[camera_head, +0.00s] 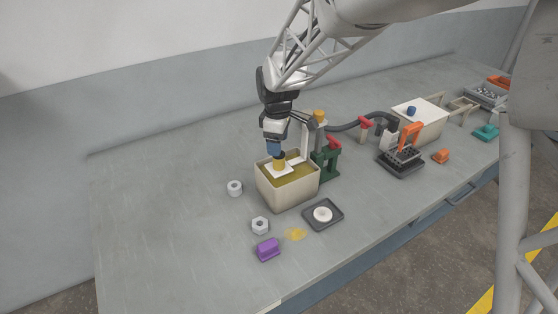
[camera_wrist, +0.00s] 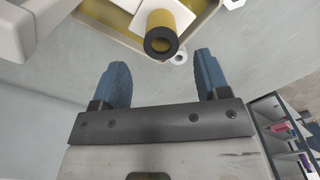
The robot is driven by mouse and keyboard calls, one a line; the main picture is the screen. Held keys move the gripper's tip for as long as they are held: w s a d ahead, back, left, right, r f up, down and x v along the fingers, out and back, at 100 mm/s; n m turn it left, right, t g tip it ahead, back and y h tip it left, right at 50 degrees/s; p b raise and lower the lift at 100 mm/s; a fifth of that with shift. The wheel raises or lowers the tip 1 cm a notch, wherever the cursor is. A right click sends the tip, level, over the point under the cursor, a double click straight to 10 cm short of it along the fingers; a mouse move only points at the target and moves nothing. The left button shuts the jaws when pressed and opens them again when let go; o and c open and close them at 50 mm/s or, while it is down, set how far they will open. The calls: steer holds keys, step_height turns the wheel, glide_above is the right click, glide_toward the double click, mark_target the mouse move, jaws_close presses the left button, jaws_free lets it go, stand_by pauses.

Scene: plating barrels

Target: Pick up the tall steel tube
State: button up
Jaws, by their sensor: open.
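My gripper (camera_head: 275,149) is open above the beige tank, with its blue fingers pointing down. In the wrist view its two fingers (camera_wrist: 163,76) are apart with nothing between them. A yellow cylinder with a dark hollow end (camera_head: 279,162) stands on a white piece over the tank. It shows just beyond the fingertips in the wrist view (camera_wrist: 161,36). A grey steel ring-shaped tube (camera_head: 235,188) stands on the bench left of the tank. A grey hex nut (camera_head: 260,225) lies nearer the front. I cannot make out a clearly tall steel tube.
The beige tank (camera_head: 288,200) holds yellowish liquid. A green stand with a red knob (camera_head: 326,160) is close on its right. A dark tray (camera_head: 335,222) with a white disc and a purple block (camera_head: 267,250) are in front. The bench's left side is clear.

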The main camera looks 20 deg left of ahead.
mark_target(277, 158)
steer(key=shift+f, duration=0.65)
steer(key=shift+s+f, duration=0.1)
steer(key=shift+f, duration=2.5)
steer(key=c, duration=1)
steer(key=shift+r, duration=0.15)
